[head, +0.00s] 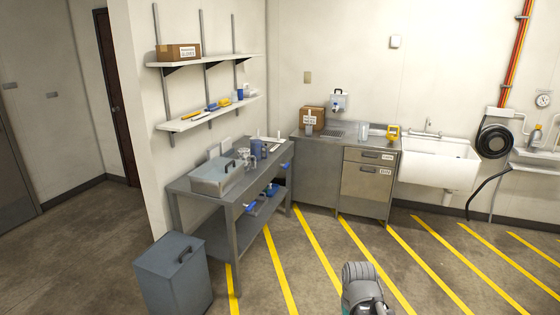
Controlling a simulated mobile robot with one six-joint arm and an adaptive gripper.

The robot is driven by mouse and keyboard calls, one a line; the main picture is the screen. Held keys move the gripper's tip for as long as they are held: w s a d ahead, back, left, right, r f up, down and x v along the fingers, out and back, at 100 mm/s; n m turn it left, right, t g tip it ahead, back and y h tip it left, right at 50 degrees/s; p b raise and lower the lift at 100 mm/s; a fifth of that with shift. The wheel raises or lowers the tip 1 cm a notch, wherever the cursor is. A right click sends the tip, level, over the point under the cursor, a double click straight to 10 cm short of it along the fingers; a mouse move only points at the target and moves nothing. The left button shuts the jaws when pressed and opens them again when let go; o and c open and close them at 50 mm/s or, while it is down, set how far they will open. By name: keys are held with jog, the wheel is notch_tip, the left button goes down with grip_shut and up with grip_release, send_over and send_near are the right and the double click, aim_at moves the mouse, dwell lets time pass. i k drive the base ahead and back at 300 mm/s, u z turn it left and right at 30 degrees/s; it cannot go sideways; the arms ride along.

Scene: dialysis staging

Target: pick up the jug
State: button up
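A clear jug-like container (363,131) stands upright on the steel counter (347,142), left of a yellow device. A blue container (256,148) stands at the back of the steel worktable on the left; it is too small to tell whether it is a jug. Part of my arm shows at the bottom, right of centre, far from both containers. The fingers of my gripper do not show.
The worktable (207,205) holds a steel box with a handle and small items. A grey lidded bin (173,276) stands before it. Shelves (210,114) hang above. A white sink (438,162) is right of the counter. The yellow-striped floor before the counter is clear.

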aim_at(257, 146)
jog(key=u, duration=0.15)
jog(key=i, duration=3.9)
jog(key=z, duration=0.15)
